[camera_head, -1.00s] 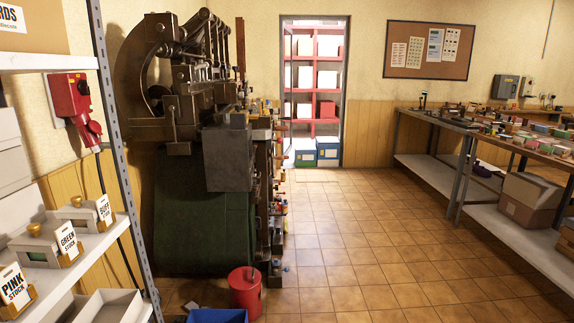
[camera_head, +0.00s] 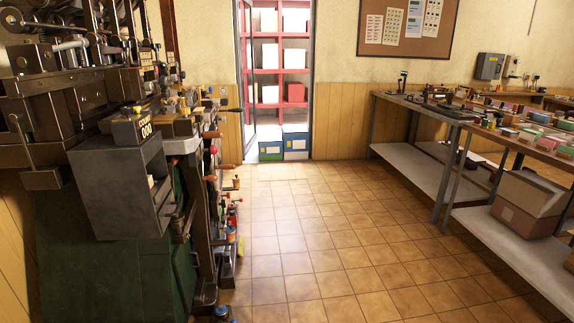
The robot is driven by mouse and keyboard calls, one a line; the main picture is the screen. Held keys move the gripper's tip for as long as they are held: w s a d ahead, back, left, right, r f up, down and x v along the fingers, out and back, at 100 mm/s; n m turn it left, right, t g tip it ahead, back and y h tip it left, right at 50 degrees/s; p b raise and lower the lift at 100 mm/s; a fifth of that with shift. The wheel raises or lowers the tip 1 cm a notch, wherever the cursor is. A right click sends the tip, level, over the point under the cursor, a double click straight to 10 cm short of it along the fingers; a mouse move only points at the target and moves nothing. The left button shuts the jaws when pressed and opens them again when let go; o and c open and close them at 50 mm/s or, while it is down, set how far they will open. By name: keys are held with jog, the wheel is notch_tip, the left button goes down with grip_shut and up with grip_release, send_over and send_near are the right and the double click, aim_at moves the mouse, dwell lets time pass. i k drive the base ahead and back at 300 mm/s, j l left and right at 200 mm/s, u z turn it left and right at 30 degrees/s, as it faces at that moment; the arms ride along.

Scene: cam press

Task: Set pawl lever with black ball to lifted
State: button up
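The cam press (camera_head: 60,110) stands at the left, seen at an angle and cut off by the left edge. Several levers and knobs with red, orange and yellow ends show on its right side. A thin upright lever (camera_head: 21,137) with a small knob stands at its left front; its knob's colour is too small to tell. I cannot make out which lever is the pawl lever with the black ball, nor its position. My gripper is not in view.
A grey box with a "000" counter (camera_head: 112,190) juts from the press front. The tiled floor (camera_head: 320,235) is clear between the press and the long workbench (camera_head: 430,112) at the right. Cardboard boxes (camera_head: 528,205) sit on its lower shelf. A doorway shows red shelving (camera_head: 270,40).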

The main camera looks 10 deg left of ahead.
aim_at(163, 66)
jog(key=i+l, duration=0.1)
jog(key=i, duration=1.8)
jog(key=j+u, duration=0.05)
jog(key=j, duration=0.05)
